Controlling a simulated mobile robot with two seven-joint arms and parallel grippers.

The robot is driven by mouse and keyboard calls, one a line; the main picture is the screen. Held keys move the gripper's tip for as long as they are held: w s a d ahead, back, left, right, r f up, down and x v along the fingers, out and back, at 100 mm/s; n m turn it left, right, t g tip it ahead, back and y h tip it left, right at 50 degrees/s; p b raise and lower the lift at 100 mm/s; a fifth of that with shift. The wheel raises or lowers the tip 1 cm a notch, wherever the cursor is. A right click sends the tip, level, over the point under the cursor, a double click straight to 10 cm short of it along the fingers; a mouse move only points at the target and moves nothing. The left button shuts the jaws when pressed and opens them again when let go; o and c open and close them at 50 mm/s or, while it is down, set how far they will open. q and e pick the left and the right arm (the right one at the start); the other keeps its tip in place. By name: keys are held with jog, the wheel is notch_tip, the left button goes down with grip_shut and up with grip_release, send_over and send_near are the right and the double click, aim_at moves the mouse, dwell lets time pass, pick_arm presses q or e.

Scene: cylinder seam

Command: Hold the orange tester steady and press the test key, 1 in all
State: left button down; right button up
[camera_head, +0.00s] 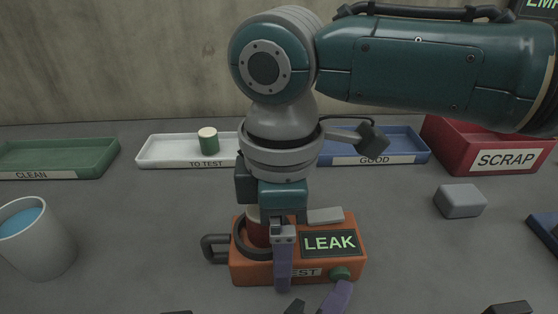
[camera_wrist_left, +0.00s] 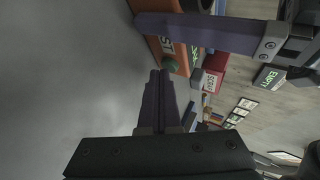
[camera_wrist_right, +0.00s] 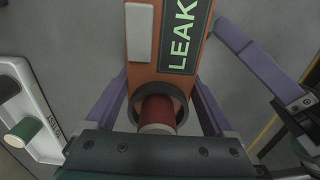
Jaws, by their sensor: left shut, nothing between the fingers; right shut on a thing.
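The orange tester (camera_head: 240,268) stands on the table with its display (camera_head: 328,243) lit "LEAK". A red cylinder with a pale top (camera_wrist_right: 158,115) stands in its dark ring. My right gripper (camera_head: 283,285) points down and is shut on the tester, one purple finger on the near side; the right wrist view shows fingers on both sides. The round green test key (camera_head: 341,273) is on the near side, right of "TEST". My left gripper (camera_head: 344,288) is shut and empty, its tips right by the key, also in the left wrist view (camera_wrist_left: 158,75). I cannot tell whether they touch.
Behind are a green CLEAN tray (camera_head: 100,155), a white TO TEST tray (camera_head: 165,150) with a green-and-cream cylinder (camera_head: 208,140), a blue GOOD tray (camera_head: 415,145) and a red SCRAP bin (camera_head: 450,140). A cup (camera_head: 40,250) of blue liquid stands left, a grey block (camera_head: 460,201) right.

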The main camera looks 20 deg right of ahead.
dwell(0.4)
pick_arm(q)
jog(key=shift+s+a, duration=0.25)
jog(key=shift+s, duration=0.55)
jog(key=shift+s, duration=0.1)
jog(key=shift+s+a, duration=0.25)
jog(key=shift+s, duration=0.5)
jog(key=shift+s+a, duration=0.2)
jog(key=shift+s, duration=0.6)
jog(key=shift+s+a, duration=0.25)
jog(key=shift+s, duration=0.5)
pick_arm(e)
jog(key=o, duration=1.5)
jog(key=shift+o, duration=0.2)
